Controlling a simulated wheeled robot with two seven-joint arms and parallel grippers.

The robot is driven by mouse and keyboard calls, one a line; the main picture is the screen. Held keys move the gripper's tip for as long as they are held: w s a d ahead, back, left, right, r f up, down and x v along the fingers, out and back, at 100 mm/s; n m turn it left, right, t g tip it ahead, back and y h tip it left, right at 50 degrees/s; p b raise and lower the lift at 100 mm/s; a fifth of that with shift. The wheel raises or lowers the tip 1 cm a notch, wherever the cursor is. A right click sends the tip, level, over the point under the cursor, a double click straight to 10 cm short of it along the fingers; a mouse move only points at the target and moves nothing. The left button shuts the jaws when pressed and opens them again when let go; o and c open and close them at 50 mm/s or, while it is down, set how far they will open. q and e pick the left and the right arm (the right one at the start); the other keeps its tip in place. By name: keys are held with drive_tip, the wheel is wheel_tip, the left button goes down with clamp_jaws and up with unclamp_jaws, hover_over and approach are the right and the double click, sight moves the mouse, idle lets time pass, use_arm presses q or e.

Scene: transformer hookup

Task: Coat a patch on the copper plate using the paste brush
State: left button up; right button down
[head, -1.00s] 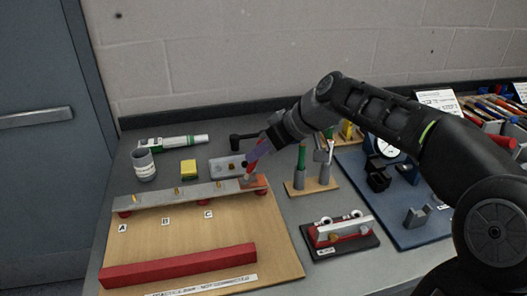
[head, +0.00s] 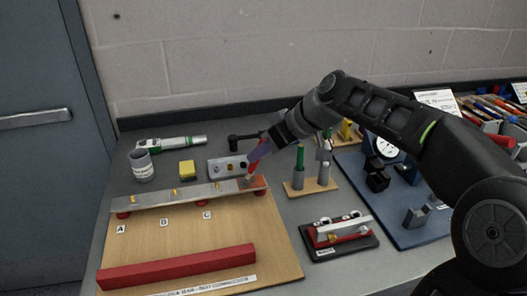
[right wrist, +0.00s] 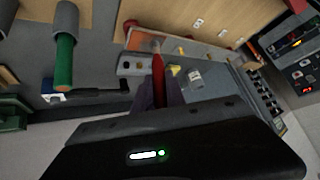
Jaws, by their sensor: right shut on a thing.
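My right gripper (head: 258,153) is shut on the red-handled paste brush (right wrist: 158,80), which points down to its tip. The brush tip (head: 247,181) is at the right end of the long metal bar, over the copper plate (head: 259,184). In the right wrist view the tip is over or on the copper-coloured plate (right wrist: 139,40); I cannot tell whether it touches. The plate is reddish-brown, with a greyish area around the brush tip. My left gripper is not in view.
The bar (head: 165,197) runs over a wooden board (head: 205,228) with labels A, B and C. A red bar (head: 178,267) lies in front. A grey cup (head: 142,165), yellow block (head: 187,168) and green-handled tool stand (head: 312,186) are nearby. A blue mat (head: 405,215) lies right.

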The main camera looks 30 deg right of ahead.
drive_tip(key=shift+a, duration=0.4)
drive_tip(key=shift+d, duration=0.1)
drive_tip(key=shift+d, duration=0.1)
drive_tip(key=shift+s+d, duration=0.15)
drive_tip(key=shift+d, duration=0.55)
drive_tip(key=shift+r+p, duration=1.1)
drive_tip(key=shift+r, duration=0.9)
drive_tip(key=shift+f, duration=0.1)
drive_tip(key=shift+d+f+b, duration=0.15)
drive_tip(key=shift+f+b, duration=1.35)
drive_tip(key=shift+b, duration=0.25)
drive_tip(key=shift+s+f+b, duration=0.1)
drive_tip(key=shift+f+b, duration=0.3)
drive_tip(key=shift+f, duration=0.05)
